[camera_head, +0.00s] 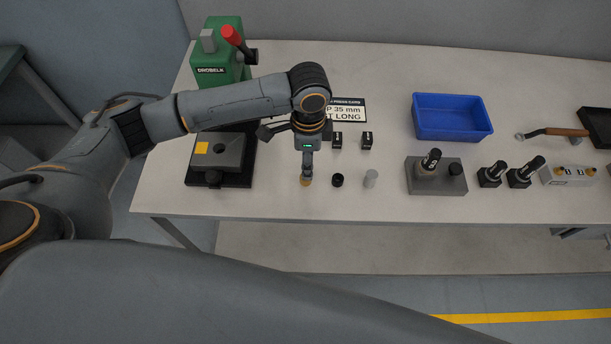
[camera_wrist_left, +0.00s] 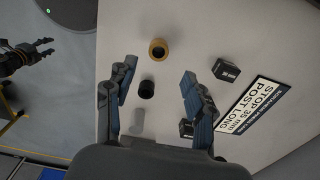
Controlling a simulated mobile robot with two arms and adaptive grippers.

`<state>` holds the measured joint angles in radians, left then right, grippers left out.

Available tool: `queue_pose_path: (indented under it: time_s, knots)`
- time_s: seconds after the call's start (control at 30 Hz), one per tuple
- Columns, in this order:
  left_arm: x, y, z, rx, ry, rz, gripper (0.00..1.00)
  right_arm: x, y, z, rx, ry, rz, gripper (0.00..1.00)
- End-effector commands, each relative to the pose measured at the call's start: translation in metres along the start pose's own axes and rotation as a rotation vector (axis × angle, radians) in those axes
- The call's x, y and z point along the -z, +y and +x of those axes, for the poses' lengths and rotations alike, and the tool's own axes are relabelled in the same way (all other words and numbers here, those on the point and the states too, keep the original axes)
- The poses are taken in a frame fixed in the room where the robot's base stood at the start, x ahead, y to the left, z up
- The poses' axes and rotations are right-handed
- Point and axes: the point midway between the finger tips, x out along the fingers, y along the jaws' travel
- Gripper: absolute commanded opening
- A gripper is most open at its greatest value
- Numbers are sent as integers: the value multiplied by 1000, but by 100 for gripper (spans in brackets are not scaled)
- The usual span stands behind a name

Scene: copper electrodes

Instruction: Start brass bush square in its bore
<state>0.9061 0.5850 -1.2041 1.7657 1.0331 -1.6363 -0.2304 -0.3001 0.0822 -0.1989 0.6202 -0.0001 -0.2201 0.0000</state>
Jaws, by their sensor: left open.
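The brass bush (camera_wrist_left: 158,49) stands upright on the bench. In the head view it shows as a small tan piece (camera_head: 306,182) right under my left gripper (camera_head: 307,174). In the left wrist view my left gripper (camera_wrist_left: 158,72) is open, its fingers spread to either side with nothing held. The bush lies just beyond the fingertips, between their lines. A grey block with a dark round bore (camera_head: 217,146) and a yellow patch sits on a black base at the left of the bench. My right gripper (camera_wrist_left: 40,52) shows small at the left wrist view's edge; its jaws are unclear.
A black bush (camera_head: 338,180) and a grey cylinder (camera_head: 370,178) stand right of the brass bush. Two small black blocks (camera_head: 352,140) and a sign (camera_head: 350,108) lie behind. A green press (camera_head: 220,60), a blue bin (camera_head: 452,117) and a grey holder (camera_head: 436,176) stand farther off.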

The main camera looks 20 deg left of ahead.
Motion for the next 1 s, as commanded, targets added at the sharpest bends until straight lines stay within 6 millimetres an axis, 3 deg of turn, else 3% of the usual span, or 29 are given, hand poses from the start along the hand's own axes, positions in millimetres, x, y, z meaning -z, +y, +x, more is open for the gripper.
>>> queue_pose_path:
  time_s: [0.27, 0.53, 0.8, 0.87, 1.0]
  knots:
    - [-2, 2, 21, -2, -2, -1, 54, 1, 0, -9, 0, 0, 0, 40]
    - [-5, 4, 59, 0, -1, 0, 54, 2, 0, -21, 1, 0, 0, 40]
    - [-5, 4, 64, 2, 0, 1, 54, 2, -2, -20, 3, 1, 0, 40]
    - [-5, 4, 64, 2, 0, 1, 45, 2, -2, -20, 3, 1, 0, 40]
    - [-5, 4, 64, 1, 0, 1, 17, 2, -3, -20, 4, 1, 0, 40]
